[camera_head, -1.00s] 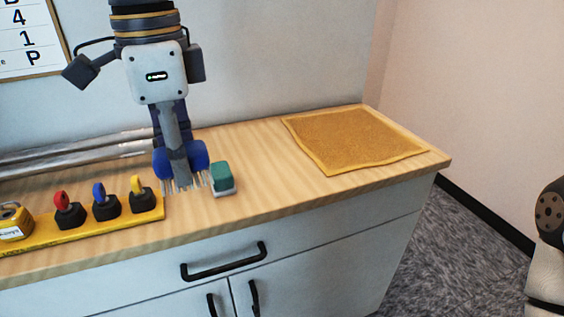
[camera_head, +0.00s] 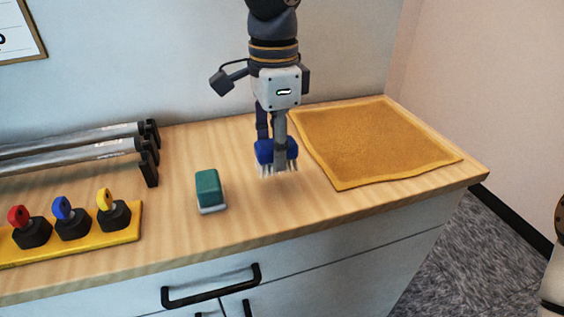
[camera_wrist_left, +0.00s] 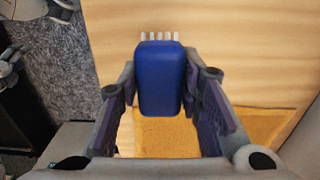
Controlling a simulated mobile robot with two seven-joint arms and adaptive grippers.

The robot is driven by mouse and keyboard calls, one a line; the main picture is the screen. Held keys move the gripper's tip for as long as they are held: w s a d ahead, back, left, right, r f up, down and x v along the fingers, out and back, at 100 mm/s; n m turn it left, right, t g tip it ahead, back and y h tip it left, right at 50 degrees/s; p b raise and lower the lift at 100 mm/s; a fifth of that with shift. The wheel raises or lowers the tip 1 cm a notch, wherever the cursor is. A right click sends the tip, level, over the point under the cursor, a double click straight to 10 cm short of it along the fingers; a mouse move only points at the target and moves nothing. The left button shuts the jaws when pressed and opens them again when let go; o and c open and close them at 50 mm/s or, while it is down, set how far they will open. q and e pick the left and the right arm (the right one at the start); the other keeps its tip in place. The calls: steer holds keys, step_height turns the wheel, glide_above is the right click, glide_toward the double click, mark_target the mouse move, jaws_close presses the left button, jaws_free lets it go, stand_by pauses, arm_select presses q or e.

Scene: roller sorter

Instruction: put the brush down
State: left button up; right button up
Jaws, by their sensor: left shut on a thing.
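The blue brush (camera_head: 266,152) with pale bristles is in my left gripper (camera_head: 279,145), bristles downward, over the counter between the green-topped block and the yellow cloth. The gripper is shut on it. In the left wrist view the brush (camera_wrist_left: 160,78) sits between the two fingers (camera_wrist_left: 160,95), its bristles showing at the far end. Whether the bristles touch the counter is hard to tell. My right gripper is not in view.
A tan-yellow cloth (camera_head: 375,140) lies flat at the right of the wooden counter (camera_head: 240,225). A green-topped block (camera_head: 208,188) stands left of the brush. Several coloured-key holders on a yellow strip (camera_head: 90,245) and metal rollers (camera_head: 70,145) lie further left. Counter around the block is bare.

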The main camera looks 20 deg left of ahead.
arm_select(q)
steer(key=shift+w+d+f, duration=0.25)
steer(key=shift+f, duration=0.15)
steer(key=shift+w+d+f, duration=0.1)
steer(key=shift+w+f, duration=0.05)
steer(key=shift+f, duration=1.45)
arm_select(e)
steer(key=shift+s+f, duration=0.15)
arm_select(q)
steer(key=shift+f, duration=0.1)
steer(key=o, duration=1.1)
step_height(320, 180, up, 12)
steer(key=shift+r, duration=0.1)
